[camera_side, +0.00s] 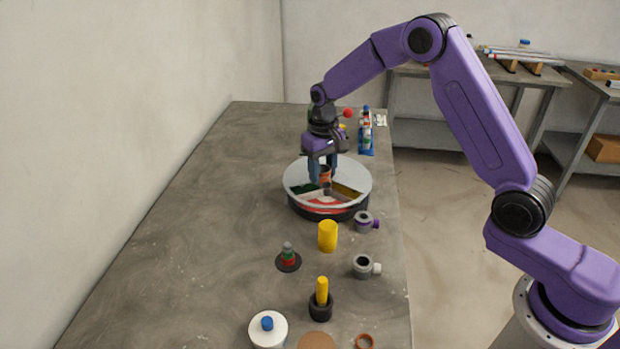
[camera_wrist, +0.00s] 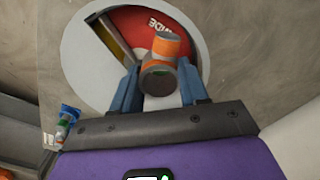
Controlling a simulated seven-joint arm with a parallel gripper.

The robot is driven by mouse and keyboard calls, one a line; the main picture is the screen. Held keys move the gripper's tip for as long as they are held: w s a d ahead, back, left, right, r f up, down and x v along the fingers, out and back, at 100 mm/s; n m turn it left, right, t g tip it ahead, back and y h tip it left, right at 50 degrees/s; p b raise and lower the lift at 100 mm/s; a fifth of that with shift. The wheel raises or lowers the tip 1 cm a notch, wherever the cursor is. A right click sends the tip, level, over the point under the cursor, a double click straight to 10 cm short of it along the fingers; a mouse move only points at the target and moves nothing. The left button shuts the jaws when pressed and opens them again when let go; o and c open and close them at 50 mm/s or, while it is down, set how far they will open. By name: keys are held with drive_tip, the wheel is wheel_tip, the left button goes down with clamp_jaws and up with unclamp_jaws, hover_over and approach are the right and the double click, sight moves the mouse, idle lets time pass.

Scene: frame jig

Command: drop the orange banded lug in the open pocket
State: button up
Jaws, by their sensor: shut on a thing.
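My gripper (camera_side: 323,172) is over the round grey-topped tray (camera_side: 357,180). Its blue fingers are shut on the orange banded lug (camera_side: 325,174), a grey tubular piece with orange bands. In the wrist view the lug (camera_wrist: 168,46) sits between the fingertips (camera_wrist: 159,88) and points away over the tray's opening. Red floor with white lettering, the open pocket (camera_wrist: 136,22), shows behind it in the grey cover (camera_wrist: 82,62). The lug hides part of that floor. I cannot tell how far the lug is above the tray.
Nearer the side camera stand a yellow cylinder (camera_side: 327,236), two grey pipe fittings (camera_side: 362,221) (camera_side: 362,266), a stacked peg (camera_side: 288,256) and a yellow post in a black base (camera_side: 321,299). A blue rack (camera_side: 366,135) stands behind the tray. The table's left side is clear.

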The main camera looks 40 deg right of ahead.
sight(326, 185)
drive_tip(key=shift+w+d+f+m, duration=0.1)
drive_tip(key=shift+w+d+m, duration=0.05)
drive_tip(key=shift+d+m, duration=0.55)
drive_tip(key=shift+d+f, duration=0.1)
drive_tip(key=shift+f, duration=2.4)
drive_tip(key=shift+f, duration=0.45)
drive_tip(key=shift+f, duration=0.65)
drive_tip(key=o, duration=1.4)
